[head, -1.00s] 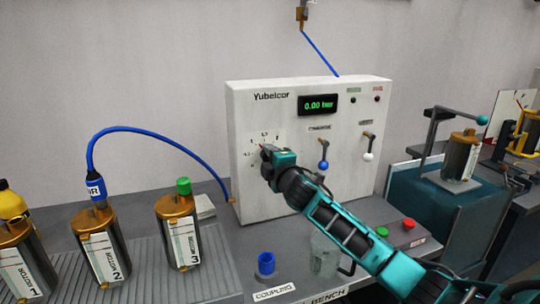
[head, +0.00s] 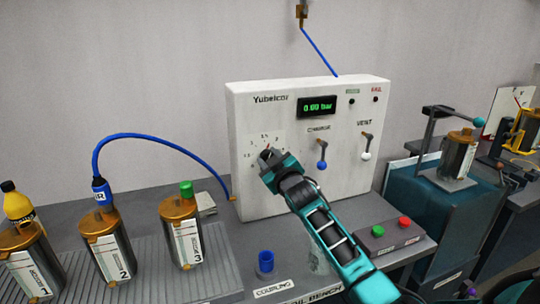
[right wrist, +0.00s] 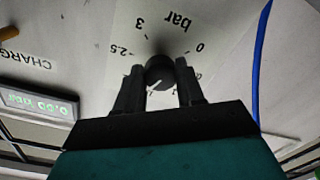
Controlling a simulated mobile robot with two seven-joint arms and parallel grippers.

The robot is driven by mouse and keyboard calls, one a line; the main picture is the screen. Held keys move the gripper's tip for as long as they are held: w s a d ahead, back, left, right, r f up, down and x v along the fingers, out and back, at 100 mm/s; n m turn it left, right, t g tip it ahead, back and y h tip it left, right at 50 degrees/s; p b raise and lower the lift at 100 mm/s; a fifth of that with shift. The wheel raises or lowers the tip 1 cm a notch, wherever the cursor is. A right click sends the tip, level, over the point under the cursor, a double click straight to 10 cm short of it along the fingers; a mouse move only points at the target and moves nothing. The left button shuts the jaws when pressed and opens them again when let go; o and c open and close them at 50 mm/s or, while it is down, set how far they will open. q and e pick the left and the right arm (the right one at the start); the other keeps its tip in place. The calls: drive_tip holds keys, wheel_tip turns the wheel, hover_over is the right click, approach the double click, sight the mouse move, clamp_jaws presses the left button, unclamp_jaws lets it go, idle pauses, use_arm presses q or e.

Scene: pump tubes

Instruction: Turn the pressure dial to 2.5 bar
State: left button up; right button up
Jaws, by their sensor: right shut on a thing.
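The pressure dial (right wrist: 160,72) is a dark round knob with a white pointer line on the white panel. In the right wrist view its scale appears upside down, with 0, 3, 2.5 and "bar" legible. The pointer slants down and left there, away from the 2.5 mark; the numbers near it are hidden by my gripper. My right gripper (right wrist: 160,88) has one finger on each side of the knob and is shut on it. In the head view my right gripper (head: 266,157) covers most of the dial. The display (head: 319,106) reads 0.00 bar. My left gripper is out of view.
The blue charge lever (head: 321,152) and white vent lever (head: 366,146) are right of the dial. A blue coupling cup (head: 266,261) and a button box (head: 388,235) are on the bench.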

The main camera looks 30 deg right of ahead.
drive_tip(key=shift+m+p, duration=1.7)
drive_tip(key=shift+m, duration=4.9)
drive_tip(key=shift+a, duration=0.1)
drive_tip(key=o, duration=1)
drive_tip(key=shift+o, duration=0.2)
drive_tip(key=v, duration=1.3)
drive_tip(key=shift+f, duration=0.25)
